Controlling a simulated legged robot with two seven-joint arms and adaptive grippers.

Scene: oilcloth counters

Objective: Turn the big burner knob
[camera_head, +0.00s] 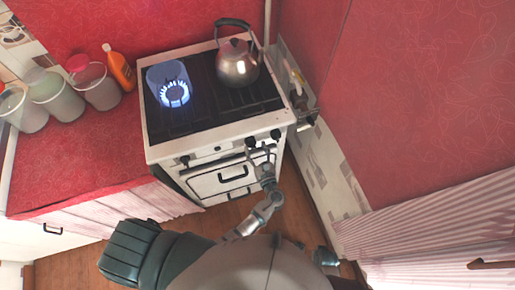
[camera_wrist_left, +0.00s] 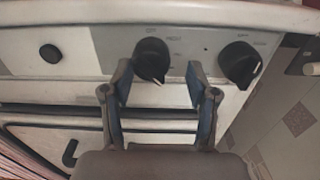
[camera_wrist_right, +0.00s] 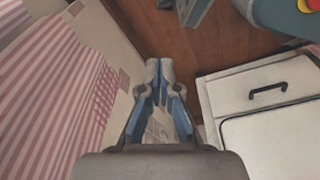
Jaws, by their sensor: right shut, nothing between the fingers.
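The white stove's front panel carries black knobs. In the left wrist view, one knob (camera_wrist_left: 151,60) with a white mark pointing down lies between the spread fingertips of my left gripper (camera_wrist_left: 159,75). Visible gaps show no clear contact. A second knob (camera_wrist_left: 240,65) is to its right, its mark slanted. In the head view, my left gripper (camera_head: 261,153) is open just in front of the right-hand knobs (camera_head: 250,142). Which knob serves the big burner is not clear. My right gripper (camera_wrist_right: 160,72) is shut and empty, low beside the stove, above the floor.
A kettle (camera_head: 237,65) stands at the back right of the hob. Jars (camera_head: 57,98) and an orange bottle (camera_head: 121,71) stand on the red counter (camera_head: 85,155).

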